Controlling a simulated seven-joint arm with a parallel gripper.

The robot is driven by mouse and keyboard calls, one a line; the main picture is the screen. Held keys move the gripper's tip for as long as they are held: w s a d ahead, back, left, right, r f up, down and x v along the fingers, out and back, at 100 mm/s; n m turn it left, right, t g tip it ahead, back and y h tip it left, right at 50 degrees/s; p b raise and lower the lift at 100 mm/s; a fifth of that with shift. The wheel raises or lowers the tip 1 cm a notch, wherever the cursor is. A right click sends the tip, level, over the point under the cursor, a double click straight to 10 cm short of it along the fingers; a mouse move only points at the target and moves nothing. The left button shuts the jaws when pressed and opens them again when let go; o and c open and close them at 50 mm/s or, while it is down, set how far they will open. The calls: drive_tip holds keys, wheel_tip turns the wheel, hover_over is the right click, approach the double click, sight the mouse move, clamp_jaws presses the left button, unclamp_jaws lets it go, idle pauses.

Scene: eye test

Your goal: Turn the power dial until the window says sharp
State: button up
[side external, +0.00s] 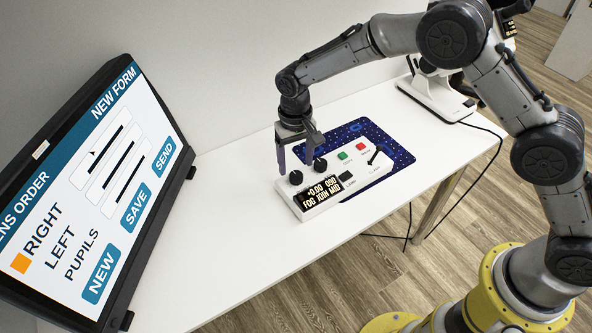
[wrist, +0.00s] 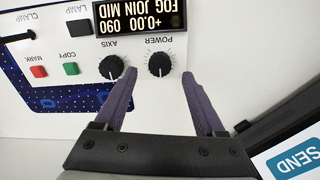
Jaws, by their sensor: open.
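The power dial (wrist: 160,64) is a round black knob on a white control box (side external: 337,201), labelled POWER in the wrist view, where the lettering is upside down. In the side view the power dial (side external: 296,178) is the left one of two knobs. The window (side external: 321,190) reads "+0.00 090" and "FOG JOIN MID"; it also shows in the wrist view (wrist: 140,17). My gripper (side external: 296,168) is open and points down, one finger on each side of the power dial. In the wrist view my gripper (wrist: 159,76) shows a gap around the dial; contact cannot be told.
The axis dial (wrist: 112,67) sits close beside one finger. A green button (wrist: 71,69), a red button (wrist: 38,71), a black lamp switch (side external: 346,176) and a clamp lever (side external: 376,153) share the box. A monitor (side external: 90,190) stands left. The table front (side external: 235,265) is clear.

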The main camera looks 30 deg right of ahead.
sight(296, 174)
drive_tip(key=shift+f, duration=1.95)
drive_tip(key=shift+c, duration=0.4)
clamp_jaws()
